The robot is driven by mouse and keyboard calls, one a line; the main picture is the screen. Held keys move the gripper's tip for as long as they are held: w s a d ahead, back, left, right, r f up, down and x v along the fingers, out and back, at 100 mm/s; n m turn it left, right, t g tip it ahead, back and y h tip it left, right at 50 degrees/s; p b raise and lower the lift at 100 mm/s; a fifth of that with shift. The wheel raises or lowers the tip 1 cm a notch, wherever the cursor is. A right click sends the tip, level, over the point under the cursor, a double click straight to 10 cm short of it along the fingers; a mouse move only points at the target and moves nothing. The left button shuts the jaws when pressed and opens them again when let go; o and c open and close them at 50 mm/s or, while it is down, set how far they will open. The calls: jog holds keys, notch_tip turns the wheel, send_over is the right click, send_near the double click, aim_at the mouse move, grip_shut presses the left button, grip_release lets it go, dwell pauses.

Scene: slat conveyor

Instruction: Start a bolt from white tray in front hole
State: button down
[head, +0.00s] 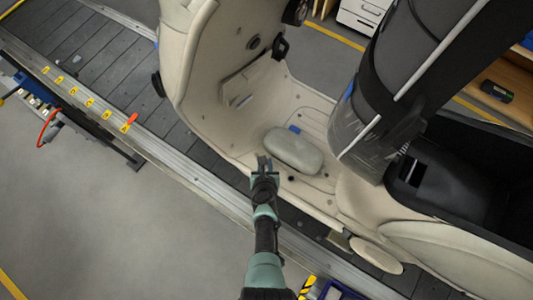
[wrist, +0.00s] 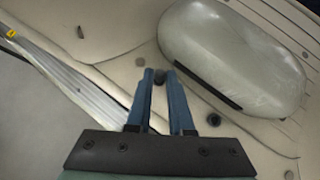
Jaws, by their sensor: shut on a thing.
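My gripper (head: 263,163) is over the near edge of a cream scooter body's floor (head: 312,195). In the wrist view its blue fingers (wrist: 160,78) are shut on a small dark round piece, which looks like the bolt (wrist: 160,75). The bolt's shank and tip are hidden. A dark round spot in the floor (wrist: 213,119), a hole or fastener, lies right of the fingers and also shows in the head view (head: 291,178). Smaller spots (wrist: 139,61) dot the panel ahead. I cannot tell which is the front hole. I cannot make out the white tray.
A rounded grey-beige cover (head: 294,150) lies on the scooter floor beside my gripper. The front shield (head: 205,70) rises at left and the dark seat column (head: 365,120) at right. The conveyor's metal rail (head: 185,165) runs below. A blue bin (head: 340,290) is at the bottom.

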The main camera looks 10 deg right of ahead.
jog(key=shift+a+f, duration=0.1)
jog(key=shift+a+m+g+h, duration=0.25)
jog(key=shift+m+h, duration=0.35)
jog(key=shift+m, duration=0.3)
jog(key=shift+m+g+h, duration=0.25)
jog(key=shift+m+h, duration=0.35)
jog(key=shift+m, duration=0.1)
jog(key=shift+d, duration=0.1)
jog(key=shift+w+a+f+m+g+h+b, duration=0.1)
jog(key=shift+a+m+g+h+b, duration=0.2)
jog(key=shift+m+h+b, duration=0.45)
jog(key=shift+m+g+h, duration=0.25)
jog(key=shift+m+g, duration=0.05)
jog(key=shift+m, duration=0.45)
